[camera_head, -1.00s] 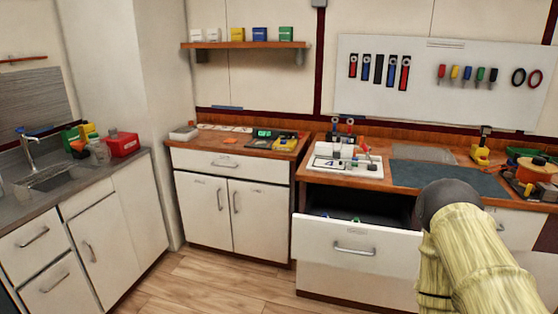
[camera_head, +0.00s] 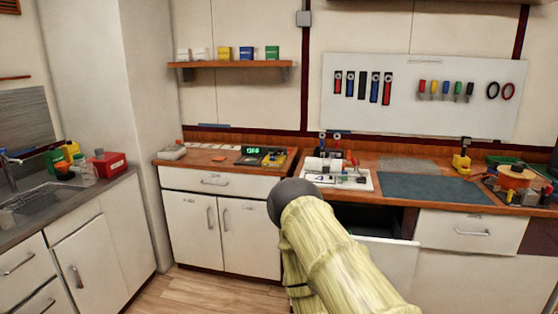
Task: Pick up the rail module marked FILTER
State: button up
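No module marked FILTER can be made out; any markings are too small to read. A white board with small parts (camera_head: 334,179) lies on the wooden workbench, and small dark, red and blue pieces (camera_head: 336,142) stand behind it. My arm, in a pale yellow ribbed cover with a dark rounded joint, reaches up from the lower right in front of the workbench. My gripper is not visible, so its state and anything in it are hidden.
An open drawer (camera_head: 393,262) sticks out below the workbench, partly hidden by my arm. A blue-grey mat (camera_head: 435,188) lies on the bench, with an orange spool (camera_head: 515,177) to its right. A lower cabinet (camera_head: 240,231) stands left, and a sink (camera_head: 45,202) far left.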

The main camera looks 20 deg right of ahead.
aim_at(327, 159)
jog(key=u, duration=0.25)
jog(key=i, duration=1.75)
jog(key=z, duration=0.9)
jog(key=i, duration=0.8)
jog(key=z, duration=1.2)
jog(key=i, duration=0.35)
jog(key=z, duration=1.3)
jog(key=k, duration=0.9)
jog(key=u, duration=0.55)
